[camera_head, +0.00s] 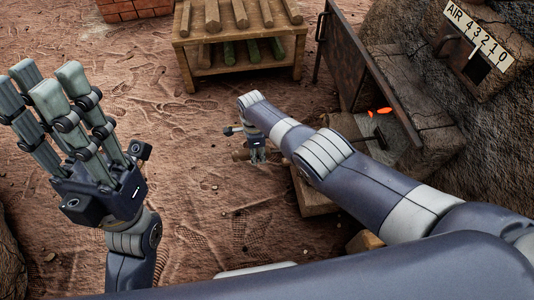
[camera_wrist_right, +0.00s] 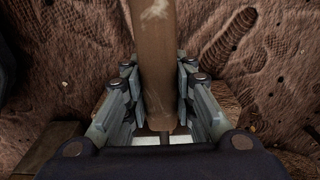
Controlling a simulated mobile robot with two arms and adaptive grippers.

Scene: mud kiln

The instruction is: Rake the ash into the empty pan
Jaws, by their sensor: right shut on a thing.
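My right gripper (camera_head: 257,155) is low, in front of the kiln, and is shut on a wooden handle (camera_head: 240,155). In the right wrist view the brown, round handle (camera_wrist_right: 157,60) runs up out of the picture from between the fingers (camera_wrist_right: 160,95). It appears to be the rake's handle; my forearm hides much of its length. A small dark T-shaped piece (camera_head: 377,138) shows at the kiln mouth, perhaps the rake head. Glowing embers (camera_head: 379,111) lie inside. My left gripper (camera_head: 62,78) is raised, open and empty at the left. I cannot make out the ash or the pan clearly.
The rusty kiln door (camera_head: 350,60) stands open. A wooden rack (camera_head: 240,75) with logs is at the back, near bricks (camera_head: 135,8). A wooden block (camera_head: 315,200) lies partly under my right arm. The dirt floor (camera_head: 190,190) between my arms is mostly clear.

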